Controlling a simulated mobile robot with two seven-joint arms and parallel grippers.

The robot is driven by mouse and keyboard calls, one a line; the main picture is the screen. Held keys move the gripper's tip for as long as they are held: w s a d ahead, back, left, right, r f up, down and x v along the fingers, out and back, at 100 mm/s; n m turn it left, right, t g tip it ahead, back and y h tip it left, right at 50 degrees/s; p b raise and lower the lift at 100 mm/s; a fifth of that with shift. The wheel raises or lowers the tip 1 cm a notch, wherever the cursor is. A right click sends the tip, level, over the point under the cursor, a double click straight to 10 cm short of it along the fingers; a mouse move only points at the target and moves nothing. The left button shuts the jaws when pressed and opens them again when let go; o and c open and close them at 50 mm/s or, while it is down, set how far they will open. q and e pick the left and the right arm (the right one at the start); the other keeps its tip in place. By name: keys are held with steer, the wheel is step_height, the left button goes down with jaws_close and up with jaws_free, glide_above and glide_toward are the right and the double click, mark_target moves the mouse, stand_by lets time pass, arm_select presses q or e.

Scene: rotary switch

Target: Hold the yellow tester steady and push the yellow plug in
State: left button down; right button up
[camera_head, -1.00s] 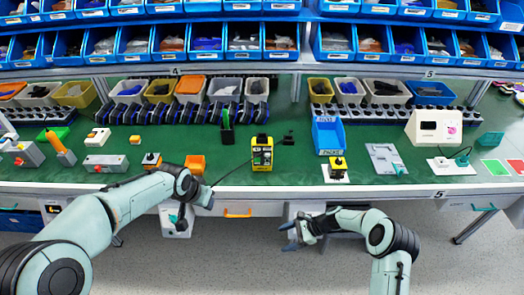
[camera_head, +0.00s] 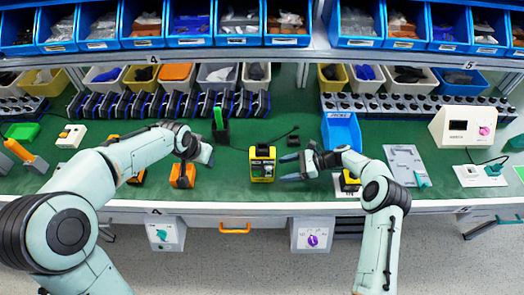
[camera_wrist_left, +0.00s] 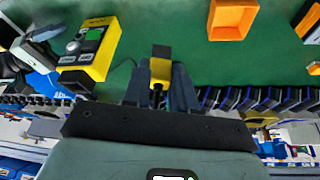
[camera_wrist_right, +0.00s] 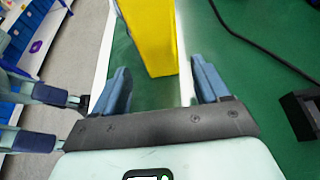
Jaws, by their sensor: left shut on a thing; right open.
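The yellow tester (camera_head: 262,163) stands on the green table mat, dark face towards me. It also shows in the left wrist view (camera_wrist_left: 92,50) and close up in the right wrist view (camera_wrist_right: 150,35). My left gripper (camera_head: 208,152) is to the tester's left, shut on the yellow plug (camera_wrist_left: 160,71), which has a dark end. The plug is apart from the tester; in the head view the gripper hides it. My right gripper (camera_head: 290,168) is open, just right of the tester. In the right wrist view the tester's yellow side is ahead of the finger gap.
An orange holder (camera_head: 183,175) stands below my left gripper. A black block (camera_head: 293,138) with a cable lies behind the tester. A blue bin (camera_head: 341,131) stands to the right, and a grey plate (camera_head: 405,163) lies beyond it. Rows of bins line the back.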

mark_target(272, 172)
steer(key=shift+w+a+f, duration=0.1)
steer(key=shift+w, duration=0.05)
steer(key=shift+a+f, duration=0.15)
steer(key=shift+a, duration=0.1)
steer(key=x, duration=0.1)
steer(key=b+x, duration=0.1)
steer(key=x, duration=0.2)
steer(key=shift+s+a, duration=0.1)
steer(key=shift+s, duration=0.2)
steer(key=shift+a, duration=0.4)
steer(key=shift+w+a+f, duration=0.25)
steer(key=shift+a+f, duration=0.1)
steer(key=shift+a, duration=0.3)
arm_select(q)
steer(key=shift+s+f, duration=0.4)
steer(key=shift+f, duration=0.4)
arm_select(e)
steer(key=shift+s, duration=0.1)
steer(key=c, duration=0.9)
steer(key=shift+c, duration=0.2)
